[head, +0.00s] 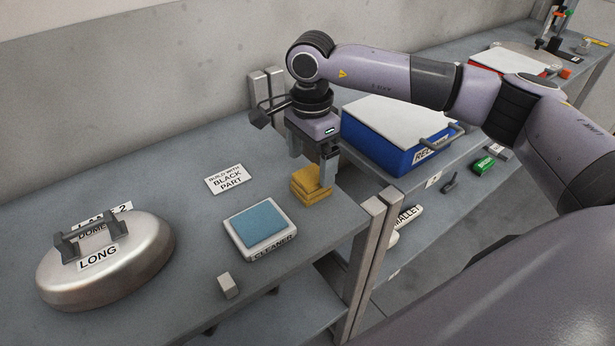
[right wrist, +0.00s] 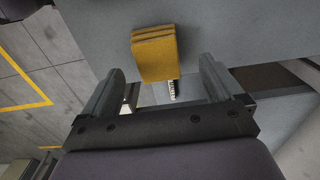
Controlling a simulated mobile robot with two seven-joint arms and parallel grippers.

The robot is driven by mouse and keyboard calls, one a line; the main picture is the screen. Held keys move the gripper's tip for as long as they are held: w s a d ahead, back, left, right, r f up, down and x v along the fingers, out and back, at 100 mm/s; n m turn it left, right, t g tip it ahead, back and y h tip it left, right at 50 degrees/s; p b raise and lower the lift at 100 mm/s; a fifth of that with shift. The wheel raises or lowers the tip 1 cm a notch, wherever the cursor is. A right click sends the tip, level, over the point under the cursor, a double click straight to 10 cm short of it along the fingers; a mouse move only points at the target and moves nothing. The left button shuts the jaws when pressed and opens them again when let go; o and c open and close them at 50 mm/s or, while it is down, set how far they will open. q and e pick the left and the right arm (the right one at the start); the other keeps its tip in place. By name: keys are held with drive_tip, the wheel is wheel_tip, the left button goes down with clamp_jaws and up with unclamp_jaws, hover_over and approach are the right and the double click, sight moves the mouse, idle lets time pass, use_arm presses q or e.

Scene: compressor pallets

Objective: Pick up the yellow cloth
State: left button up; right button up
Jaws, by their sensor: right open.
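The yellow cloth (head: 311,186) lies folded in a small stack on the grey table, near its right edge. My right gripper (head: 314,168) is above and just behind it in the head view, fingers pointing down. In the right wrist view the yellow cloth (right wrist: 155,52) sits ahead of the gap between the open fingers of my right gripper (right wrist: 155,82). The fingers hold nothing; whether they touch the cloth cannot be told. My left gripper is not in view.
A white tray with a blue pad labelled CLEANER (head: 261,254) lies left of the cloth. A BLACK PART card (head: 226,179), a steel dome (head: 105,262) and a small pale block (head: 228,286) are also on the table. A blue bin (head: 365,152) with a white lid stands to the right.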

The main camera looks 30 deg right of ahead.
sight(311, 175)
drive_tip(key=f, duration=0.5)
drive_tip(key=shift+s+a+p, duration=0.1)
drive_tip(key=shift+s+p, duration=0.15)
drive_tip(key=shift+p, duration=0.15)
drive_tip(key=c, duration=1)
drive_tip(key=shift+c, duration=0.2)
drive_tip(key=shift+r, duration=0.15)
wheel_tip(311, 175, up, 20)
drive_tip(key=b, duration=0.1)
